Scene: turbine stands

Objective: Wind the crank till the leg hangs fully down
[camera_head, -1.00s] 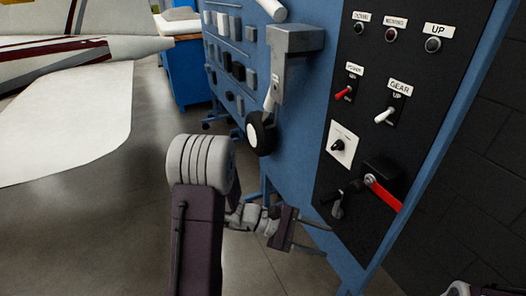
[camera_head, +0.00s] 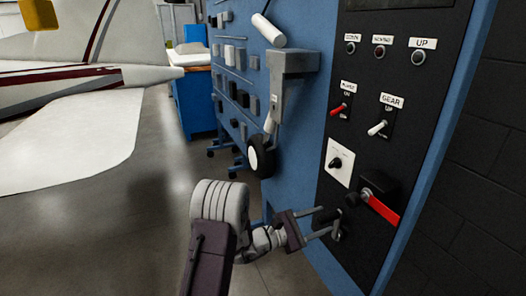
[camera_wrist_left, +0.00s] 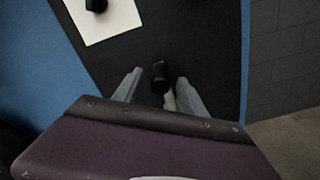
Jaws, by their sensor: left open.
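On the black panel a dark crank handle (camera_head: 326,214) sticks out low down, near a black box with a red arm (camera_head: 382,209). My left gripper (camera_head: 335,224) is open at the handle. In the left wrist view a black knob (camera_wrist_left: 160,76) shows between the two spread fingers (camera_wrist_left: 160,84), with no visible grip on it. How the handle joins the panel is partly hidden by the fingers. The leg (camera_head: 270,125) with its black-tyred wheel (camera_head: 261,157) hangs below a grey bracket (camera_head: 292,63), slightly tilted. My right gripper is out of view.
Above the crank are a white plate with a black knob (camera_head: 338,163), a red toggle (camera_head: 339,110), a white gear toggle (camera_head: 377,128) and several indicator lamps. The blue board (camera_head: 315,140) carries the panel. A dark brick wall stands right. Open floor (camera_head: 110,230) lies left.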

